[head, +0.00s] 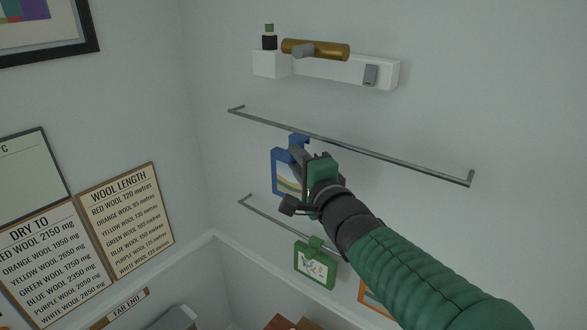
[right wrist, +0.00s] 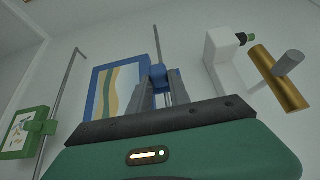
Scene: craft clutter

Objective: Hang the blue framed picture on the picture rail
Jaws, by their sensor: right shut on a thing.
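The blue framed picture (head: 283,183) has a wavy landscape print and a blue hook tab (head: 299,141) at its top. My right gripper (head: 302,158) is shut on this tab, which also shows between the fingers in the right wrist view (right wrist: 158,76). The tab is at the upper grey rail (head: 350,151); I cannot tell whether it is hooked over it or only near it. The picture's right part is hidden behind my gripper in the head view. A lower grey rail (head: 262,213) runs below. My left gripper is not in view.
A green framed picture (head: 313,266) hangs on the lower rail, and an orange one (head: 373,299) is partly hidden by my arm. Above is a white wall fixture (head: 330,68) with a brass cylinder (head: 327,49). The upper rail is free to either side.

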